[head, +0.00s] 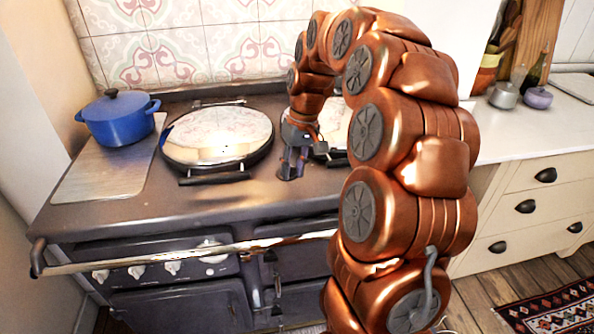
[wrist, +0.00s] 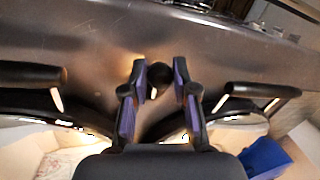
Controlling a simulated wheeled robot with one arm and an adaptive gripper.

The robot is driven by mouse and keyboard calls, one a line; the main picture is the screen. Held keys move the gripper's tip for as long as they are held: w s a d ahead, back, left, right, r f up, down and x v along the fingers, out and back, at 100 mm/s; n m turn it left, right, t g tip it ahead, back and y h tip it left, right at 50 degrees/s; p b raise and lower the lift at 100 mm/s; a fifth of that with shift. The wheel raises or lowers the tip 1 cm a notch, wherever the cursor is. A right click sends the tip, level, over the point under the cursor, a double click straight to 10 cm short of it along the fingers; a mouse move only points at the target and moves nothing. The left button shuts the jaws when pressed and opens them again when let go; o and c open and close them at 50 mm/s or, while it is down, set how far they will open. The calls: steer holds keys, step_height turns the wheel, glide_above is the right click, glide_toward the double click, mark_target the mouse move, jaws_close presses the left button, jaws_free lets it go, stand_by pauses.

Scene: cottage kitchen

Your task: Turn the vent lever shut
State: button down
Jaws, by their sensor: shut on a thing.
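My gripper (head: 291,168) points down at the middle of the range top, between the two round hob lids. In the wrist view my gripper (wrist: 160,70) has its two purple-lined fingers on either side of a dark round knob, shut on it. This knob (wrist: 160,77) looks like the end of the vent lever. The rest of the lever is hard to make out against the dark top. In the head view the lever is hidden by my gripper.
The left hob lid (head: 218,134) is down, its bar handle (head: 214,177) in front. The right lid (head: 333,122) is partly behind my arm. A blue pot (head: 118,118) stands at the back left. A rail (head: 190,256) runs along the range front.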

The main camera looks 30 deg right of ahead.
steer(key=shift+w+a+m, duration=0.1)
steer(key=shift+a+m, duration=0.1)
steer(key=shift+m, duration=0.3)
steer(key=c, duration=0.9)
jaws_free()
step_height(320, 180, up, 12)
steer(key=d, duration=0.2)
steer(key=shift+s, duration=0.25)
steer(key=shift+d+f, duration=0.1)
